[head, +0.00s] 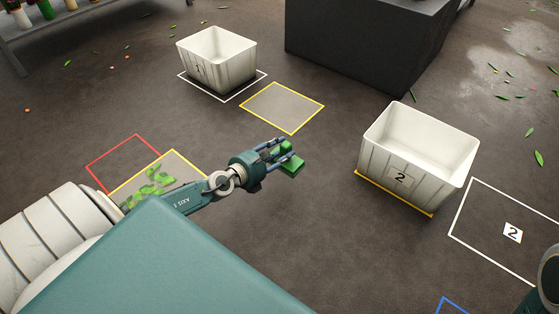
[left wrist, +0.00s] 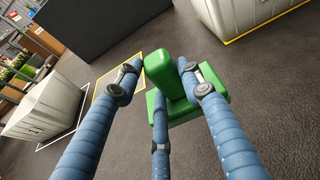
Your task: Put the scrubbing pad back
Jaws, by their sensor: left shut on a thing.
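The green scrubbing pad (head: 293,163) has a flat slab with a raised upright grip. My left gripper (head: 284,154) is shut on it and holds it over the grey floor near the middle of the head view. In the left wrist view, the pad's grip (left wrist: 164,76) stands between my blue fingers, with the slab (left wrist: 212,104) below and behind them. The fingers hide part of the pad. My right gripper is not in view.
A red outline (head: 112,153) adjoins a yellow-edged patch with green scraps (head: 148,188) at left. White crate 1 (head: 222,66) stands in a white outline; an empty yellow square (head: 282,107) is beside it. White crate 2 (head: 400,179) stands right, beside a white outline (head: 480,228). A dark block (head: 360,45) stands behind.

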